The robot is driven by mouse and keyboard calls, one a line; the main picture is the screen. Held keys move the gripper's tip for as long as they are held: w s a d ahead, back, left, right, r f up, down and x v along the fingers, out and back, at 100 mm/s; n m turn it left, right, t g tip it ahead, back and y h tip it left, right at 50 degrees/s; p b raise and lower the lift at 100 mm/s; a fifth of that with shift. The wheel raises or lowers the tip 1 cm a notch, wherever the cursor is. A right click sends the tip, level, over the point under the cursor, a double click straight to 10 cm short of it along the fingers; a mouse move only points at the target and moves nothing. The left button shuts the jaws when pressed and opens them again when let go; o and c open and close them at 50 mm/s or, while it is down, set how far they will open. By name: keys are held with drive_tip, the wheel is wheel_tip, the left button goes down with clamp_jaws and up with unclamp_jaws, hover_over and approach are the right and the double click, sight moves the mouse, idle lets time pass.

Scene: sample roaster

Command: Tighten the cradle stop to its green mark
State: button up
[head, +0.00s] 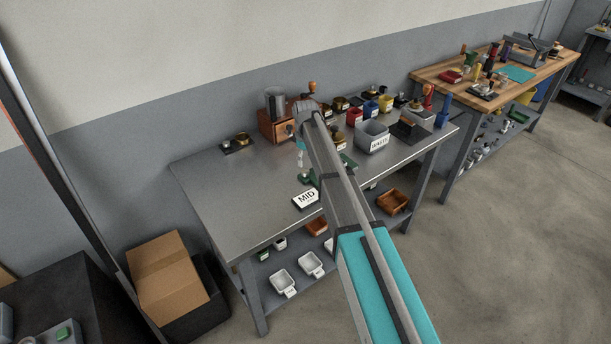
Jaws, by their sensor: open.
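My arm reaches over the grey metal table, and my gripper (301,153) points down from its far end above the table. The gripper is small here, open, with nothing visible between its fingers. Just below it stands a dark green fixture (308,179), partly hidden behind my arm. More green shows on the arm's right side. I cannot make out the cradle stop or its green mark for certain at this size. I cannot tell whether the gripper touches the fixture.
The table's left half is mostly clear. A cardboard box (168,272) sits at lower left.

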sight(306, 171)
drive_tip(key=shift+f+b, duration=2.7)
drive_tip(key=shift+f, duration=0.25)
clamp_jaws()
